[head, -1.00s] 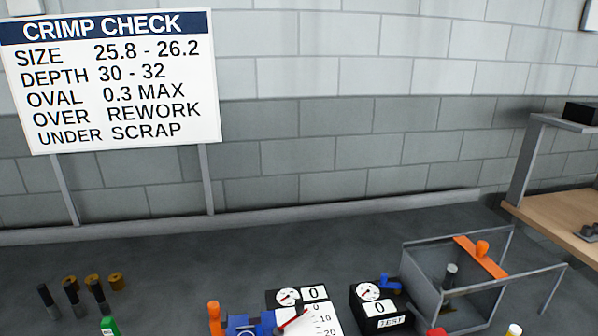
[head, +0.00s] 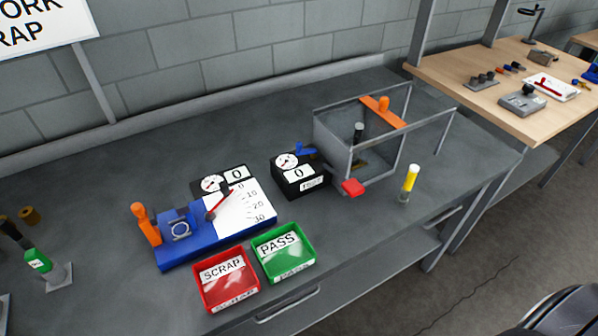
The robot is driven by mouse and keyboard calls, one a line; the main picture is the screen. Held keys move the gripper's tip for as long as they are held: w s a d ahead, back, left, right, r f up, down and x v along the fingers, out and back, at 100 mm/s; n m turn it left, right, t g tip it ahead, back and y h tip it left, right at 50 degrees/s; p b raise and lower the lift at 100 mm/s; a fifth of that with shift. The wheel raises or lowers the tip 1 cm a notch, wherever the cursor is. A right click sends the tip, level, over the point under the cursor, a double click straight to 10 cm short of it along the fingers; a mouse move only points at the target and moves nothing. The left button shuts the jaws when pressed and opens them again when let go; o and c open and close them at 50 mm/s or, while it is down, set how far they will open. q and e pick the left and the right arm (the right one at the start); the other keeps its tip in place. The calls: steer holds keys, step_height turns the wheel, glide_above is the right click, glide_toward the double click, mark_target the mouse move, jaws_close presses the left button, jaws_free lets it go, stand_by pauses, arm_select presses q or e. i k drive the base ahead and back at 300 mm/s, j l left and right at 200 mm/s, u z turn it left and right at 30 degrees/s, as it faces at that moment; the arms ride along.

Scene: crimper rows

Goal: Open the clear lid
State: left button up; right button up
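A grey-framed clear box (head: 347,158) stands on the dark bench right of centre in the head view. Its clear lid (head: 417,104) is a thin grey frame along the top, with an orange strip (head: 382,112) and an orange knob (head: 384,103) on it. The lid looks level with the top, but I cannot tell for sure whether it is shut. A dark cylinder (head: 358,132) stands inside. A red block (head: 353,187) sits at the box's front lower edge. Neither of my grippers is in view.
Left of the box are a black gauge (head: 300,180), a blue fixture (head: 190,240) with an orange handle, and red SCRAP (head: 226,302) and green PASS (head: 284,276) trays. A wooden bench (head: 455,85) lies beyond.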

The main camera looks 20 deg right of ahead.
mark_target(381, 107)
steer(key=i+l+u, duration=0.1)
steer(key=l, duration=1.5)
